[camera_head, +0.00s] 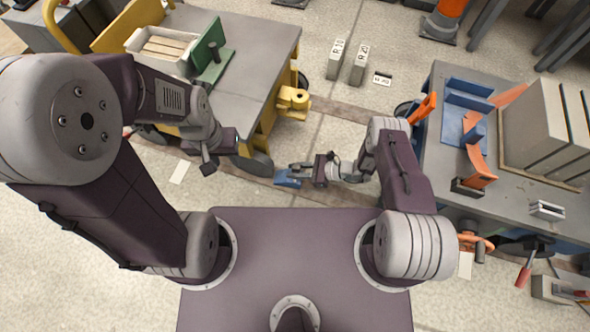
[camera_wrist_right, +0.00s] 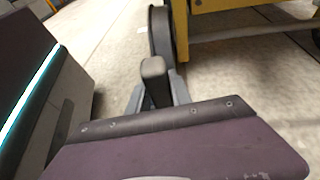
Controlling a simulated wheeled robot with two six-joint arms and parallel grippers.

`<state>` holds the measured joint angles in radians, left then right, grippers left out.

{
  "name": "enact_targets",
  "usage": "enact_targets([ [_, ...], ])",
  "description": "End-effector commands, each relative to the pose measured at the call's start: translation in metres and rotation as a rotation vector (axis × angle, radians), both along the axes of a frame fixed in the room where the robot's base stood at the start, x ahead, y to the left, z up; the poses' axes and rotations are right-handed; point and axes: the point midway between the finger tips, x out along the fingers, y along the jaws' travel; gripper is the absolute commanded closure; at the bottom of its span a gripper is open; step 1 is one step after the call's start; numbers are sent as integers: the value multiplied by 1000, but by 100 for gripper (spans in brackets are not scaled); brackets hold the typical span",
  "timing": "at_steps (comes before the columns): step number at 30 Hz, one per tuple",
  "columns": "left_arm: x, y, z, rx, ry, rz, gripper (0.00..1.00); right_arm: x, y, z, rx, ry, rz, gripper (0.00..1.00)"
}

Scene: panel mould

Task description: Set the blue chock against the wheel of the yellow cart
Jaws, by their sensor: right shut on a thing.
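The yellow cart (camera_head: 262,125) stands at the upper left in the head view, with a grey top. Its dark wheel (camera_head: 254,166) is at its near right corner; a wheel (camera_wrist_right: 161,32) also shows at the top of the right wrist view. The blue chock (camera_head: 287,179) is low by the floor, just right of that wheel; I cannot tell whether they touch. My right gripper (camera_head: 297,171) is shut on the chock; its fingers partly cover it.
A white box (camera_head: 163,48) and a green bracket (camera_head: 209,55) are on the cart. A grey table (camera_head: 440,135) with blue and orange parts and a panel stack stands at the right. Two grey blocks (camera_head: 347,62) stand on the floor beyond. Floor between cart and table is mostly clear.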

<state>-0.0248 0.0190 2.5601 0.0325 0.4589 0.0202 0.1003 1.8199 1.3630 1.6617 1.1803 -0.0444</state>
Motion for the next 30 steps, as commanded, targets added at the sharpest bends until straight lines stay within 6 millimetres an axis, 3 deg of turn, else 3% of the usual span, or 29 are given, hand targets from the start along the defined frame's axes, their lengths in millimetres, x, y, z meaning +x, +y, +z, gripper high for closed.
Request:
enact_targets([
  [30,0,0,-13,0,0,0,64,0,0,-13,2,-1,0,100],
])
